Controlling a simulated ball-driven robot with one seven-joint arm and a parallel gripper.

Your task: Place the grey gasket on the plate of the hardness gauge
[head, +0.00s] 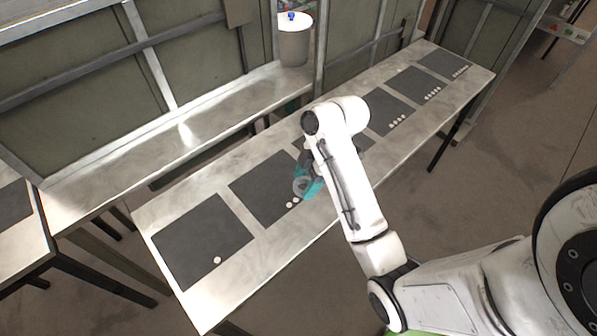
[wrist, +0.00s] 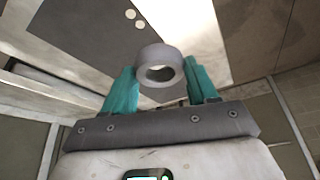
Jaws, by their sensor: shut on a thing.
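The grey gasket (wrist: 152,57) is a thick ring held between the two teal fingers of my gripper (wrist: 162,76) in the wrist view. My gripper is shut on it, with the ring's round opening facing the wrist camera. In the head view the gasket (head: 300,186) and the teal fingers of my gripper (head: 309,186) show above the long table, over the dark mat with two pale dots. My arm hides part of the table behind. I cannot make out a hardness gauge or its plate in either view.
The long pale table (head: 278,240) carries a row of dark mats marked with pale dots; the one-dot mat (head: 200,240) looks empty. A grey cylinder (head: 294,46) with a white top and a small blue item (head: 291,16) stands on the back shelf (head: 185,130). Dark-panelled partitions stand behind.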

